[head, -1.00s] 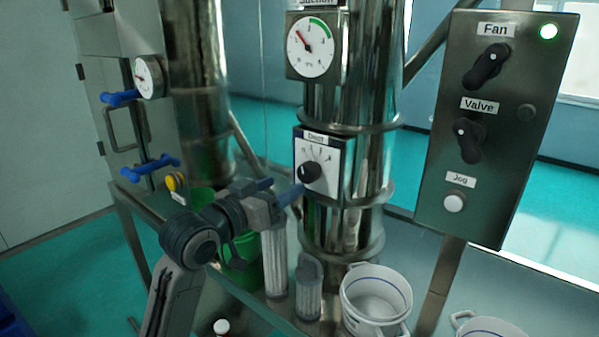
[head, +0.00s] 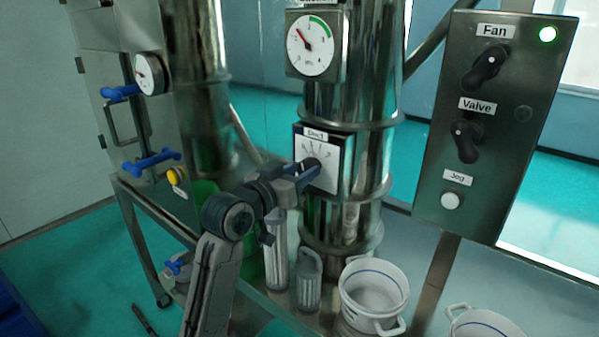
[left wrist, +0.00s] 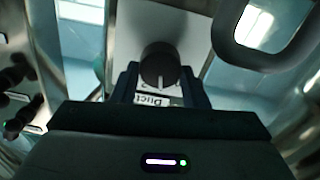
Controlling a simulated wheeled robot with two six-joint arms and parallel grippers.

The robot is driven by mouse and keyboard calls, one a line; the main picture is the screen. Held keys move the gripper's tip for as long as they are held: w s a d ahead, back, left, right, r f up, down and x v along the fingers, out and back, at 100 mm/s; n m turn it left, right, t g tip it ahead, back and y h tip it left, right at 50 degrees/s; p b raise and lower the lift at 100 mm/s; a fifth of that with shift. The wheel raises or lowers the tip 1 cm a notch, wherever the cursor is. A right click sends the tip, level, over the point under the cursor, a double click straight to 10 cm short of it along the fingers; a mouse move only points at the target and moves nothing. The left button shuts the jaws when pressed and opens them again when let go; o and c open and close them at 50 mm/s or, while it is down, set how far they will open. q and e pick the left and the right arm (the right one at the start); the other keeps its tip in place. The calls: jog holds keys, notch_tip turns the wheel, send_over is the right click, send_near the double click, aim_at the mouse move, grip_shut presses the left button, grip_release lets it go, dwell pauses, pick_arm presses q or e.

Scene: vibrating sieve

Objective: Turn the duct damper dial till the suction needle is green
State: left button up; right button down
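The duct damper dial is a black knob (head: 308,165) on a white plate (head: 330,180) labelled Duct, on the steel pipe. It also shows in the left wrist view (left wrist: 158,64), with a white pointer line toward the label. The suction gauge (head: 312,45) above has a red needle pointing upper left, outside the green arc at its upper right. My left gripper (head: 300,172) is at the knob. In the left wrist view its fingers (left wrist: 159,85) stand apart, one on each side of the knob; I cannot tell whether they touch it. My right gripper is out of view.
A control panel (head: 487,185) with Fan and Valve knobs and a Jog button stands at the right. White buckets (head: 372,295) and clear cylinders (head: 308,280) stand below the dial. Blue handles (head: 150,162) and another gauge (head: 150,74) are at the left.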

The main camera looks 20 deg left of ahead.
pick_arm(q)
jog(key=shift+c, duration=0.5)
jog(key=shift+m, duration=0.5)
jog(key=shift+d+m+b, duration=0.1)
jog(key=shift+m+b, duration=0.45)
jog(key=shift+m, duration=1.85)
jog(key=o, duration=1)
